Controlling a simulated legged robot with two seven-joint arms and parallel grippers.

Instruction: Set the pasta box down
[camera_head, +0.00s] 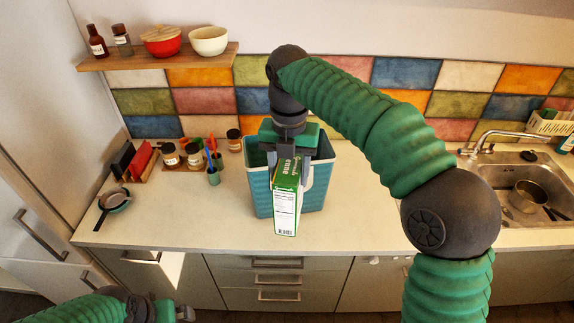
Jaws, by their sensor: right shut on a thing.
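A green and white pasta box (287,198) hangs in my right gripper (292,158), which is shut on its upper part. The box is tilted, with its lower end toward the counter's front. It overlaps a blue-green bin (320,186) standing on the counter (190,217); I cannot tell whether its lower end touches the counter or the bin. My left gripper (185,312) shows only partly at the bottom left, low in front of the cabinets, and its jaws cannot be made out.
Jars (171,156), a cup with utensils (214,176) and a small pan (114,201) stand on the left of the counter. A sink (515,180) with a pot (528,195) is at the right. A shelf (160,57) hangs above. The counter's front left is clear.

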